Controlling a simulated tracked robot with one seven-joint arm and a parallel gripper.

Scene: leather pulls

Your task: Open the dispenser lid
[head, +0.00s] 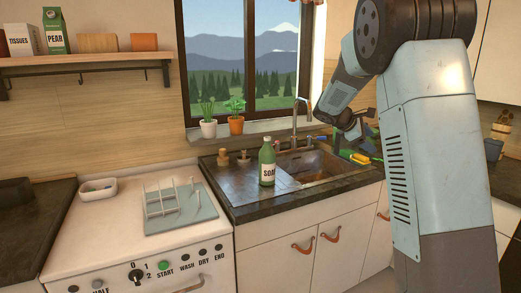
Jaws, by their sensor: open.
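No dispenser lid can be made out in the head view. A white appliance with a front control panel (140,273) stands at the lower left; its knob and the words START, WASH, DRY and END show. Its front below the panel is cut off by the picture's edge. A green soap bottle (267,163) stands upright on the counter left of the sink. My gripper (350,130) is over the right side of the sink, far from the appliance. It is open, small in the picture and partly hidden by my own arm.
A rack (180,208) and a small white dish (97,189) sit on the appliance top. The sink (308,165) has a tall faucet (297,118). Coloured items (360,158) lie at its right. Two potted plants (236,122) stand on the windowsill.

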